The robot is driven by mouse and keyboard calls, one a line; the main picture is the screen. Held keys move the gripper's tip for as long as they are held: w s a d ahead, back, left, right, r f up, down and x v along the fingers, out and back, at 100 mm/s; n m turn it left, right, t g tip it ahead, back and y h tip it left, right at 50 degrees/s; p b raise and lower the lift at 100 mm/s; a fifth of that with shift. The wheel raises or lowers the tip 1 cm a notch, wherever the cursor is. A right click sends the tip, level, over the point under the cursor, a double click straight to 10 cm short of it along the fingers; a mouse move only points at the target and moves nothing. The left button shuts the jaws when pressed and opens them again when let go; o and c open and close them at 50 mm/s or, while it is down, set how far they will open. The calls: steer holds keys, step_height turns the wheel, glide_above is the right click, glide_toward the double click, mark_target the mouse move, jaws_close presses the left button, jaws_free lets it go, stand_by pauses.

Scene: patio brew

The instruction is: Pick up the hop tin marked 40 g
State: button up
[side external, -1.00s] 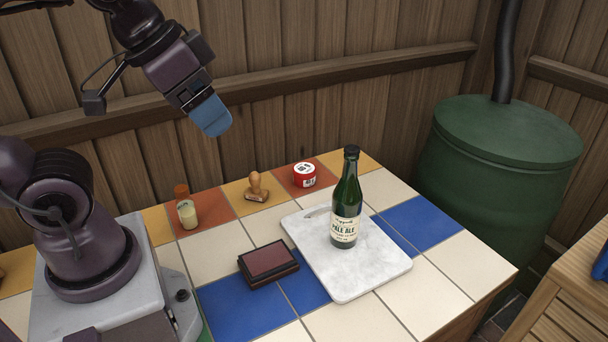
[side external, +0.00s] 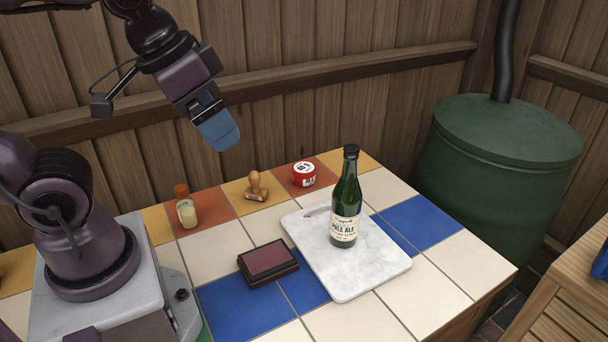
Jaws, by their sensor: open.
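A small red tin (side external: 304,174) with a white label and white top sits on an orange-red tile near the back edge of the tiled table. Its label is too small to read the weight. My gripper (side external: 222,140) is in the air, above and to the left of the tin, apart from everything. Its blue fingers point down and to the right, and nothing shows between them. The gap between the fingers is hard to see from this side.
A wooden stamp (side external: 257,187) stands left of the tin, and a small orange-capped jar (side external: 186,208) further left. A green bottle (side external: 346,200) stands upright on a marble board (side external: 373,284). A dark ink pad (side external: 268,263) lies in front. A green barrel (side external: 497,190) stands right of the table.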

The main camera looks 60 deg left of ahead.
steer(key=w+a+f+m+g+y, duration=0.2)
steer(key=w+a+f+g+y, duration=0.1)
steer(key=w+a+f+g, duration=0.35)
steer(key=m+t+y, duration=0.5)
steer(key=m+y, duration=0.5)
steer(key=m, duration=0.9)
glide_above(305, 170)
steer(key=d, duration=0.1)
step_height(305, 170, down, 17)
steer(key=shift+s+d+f, duration=0.1)
steer(key=shift+f, duration=0.05)
steer(key=shift+f+t, duration=0.15)
steer(key=shift+t, duration=0.2)
step_height(305, 170, down, 6)
steer(key=shift+f, duration=0.15)
steer(key=shift+x, duration=1.15)
steer(key=shift+a+f, duration=0.3)
steer(key=shift+a, duration=0.05)
